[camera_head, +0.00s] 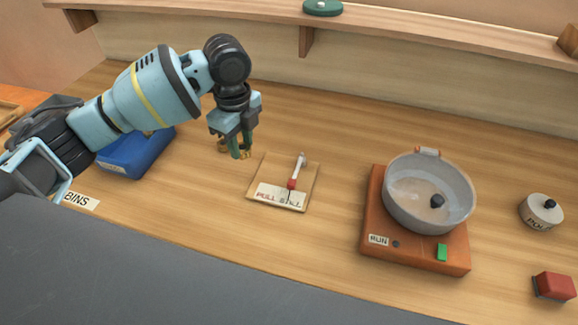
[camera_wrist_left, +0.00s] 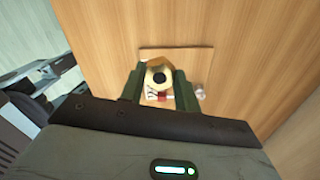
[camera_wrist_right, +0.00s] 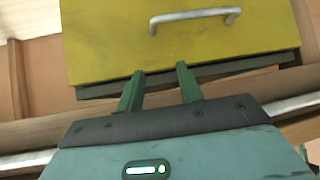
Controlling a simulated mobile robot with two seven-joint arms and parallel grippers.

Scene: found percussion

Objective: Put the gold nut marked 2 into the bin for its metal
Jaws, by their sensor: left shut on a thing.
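My left gripper (camera_head: 238,153) is shut on a gold nut (camera_wrist_left: 147,78), with a dark round hole in its middle. It holds the nut above the table, left of the pull-bell board. No number can be read on the nut. A blue bin (camera_head: 138,158) stands at the left in the head view, partly hidden behind my left arm, beside a "BINS" label (camera_head: 80,200). Its inside is mostly hidden. My right gripper (camera_wrist_right: 160,88) shows only in its wrist view, with its fingers apart and nothing between them, before a yellow front with a metal handle (camera_wrist_right: 195,16).
The pull-bell board (camera_head: 260,180) lies mid-table. A grey pan (camera_head: 405,205) sits on an orange RUN base (camera_head: 374,215) to its right. A round labelled pot (camera_head: 541,212) and a red block (camera_head: 555,286) are at far right. A shelf (camera_head: 400,36) runs along the back.

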